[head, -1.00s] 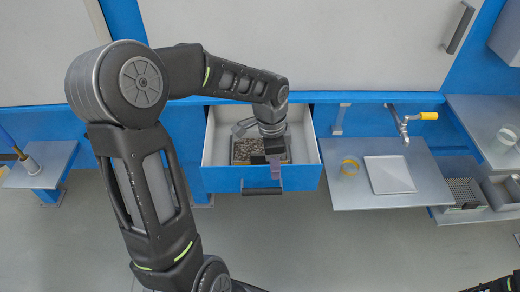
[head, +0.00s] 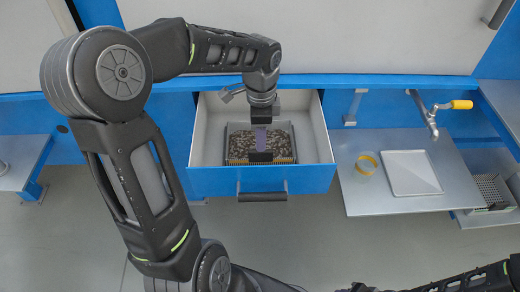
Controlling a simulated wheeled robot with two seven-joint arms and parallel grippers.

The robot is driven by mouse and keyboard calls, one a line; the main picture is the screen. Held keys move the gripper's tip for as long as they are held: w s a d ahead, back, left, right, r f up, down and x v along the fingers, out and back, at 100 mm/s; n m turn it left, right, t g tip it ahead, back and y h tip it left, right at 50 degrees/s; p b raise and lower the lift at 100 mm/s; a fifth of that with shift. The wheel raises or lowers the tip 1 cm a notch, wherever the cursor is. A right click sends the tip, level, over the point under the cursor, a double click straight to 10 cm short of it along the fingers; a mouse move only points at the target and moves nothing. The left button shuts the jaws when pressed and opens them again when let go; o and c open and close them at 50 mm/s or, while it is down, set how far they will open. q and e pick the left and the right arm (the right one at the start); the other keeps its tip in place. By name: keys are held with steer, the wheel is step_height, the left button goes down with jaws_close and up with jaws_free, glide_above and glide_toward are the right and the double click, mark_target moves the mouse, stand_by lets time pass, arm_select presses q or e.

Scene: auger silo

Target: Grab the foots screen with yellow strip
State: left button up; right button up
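The foots screen (head: 236,158) sits inside the open drawer as a rectangular tray with a dark, speckled grainy load. A yellowish strip (head: 284,160) shows along its front edge. My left gripper (head: 261,146) reaches down into the drawer over the screen's middle, its lower dark part at the front edge and a purple part above it. It hides part of the load and strip. I cannot tell whether it is open or shut, or whether it touches the screen. My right gripper is not in view; only dark parts of my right arm show at the bottom right.
The white-walled, blue-fronted drawer (head: 210,182) has a dark handle (head: 262,197). A perforated basket (head: 489,189) stands further right.

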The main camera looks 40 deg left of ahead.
mark_target(261, 159)
arm_select(q)
steer(key=shift+r, duration=0.1)
step_height(261, 159, down, 3)
steer(key=shift+r, duration=0.15)
steer(key=shift+s+b, duration=0.1)
steer(key=shift+b, duration=0.2)
steer(key=f, duration=0.3)
steer(key=f+b, duration=0.1)
steer(key=shift+s+d+f, duration=0.2)
steer(key=shift+s+d, duration=0.1)
steer(key=shift+f, duration=0.45)
jaws_close()
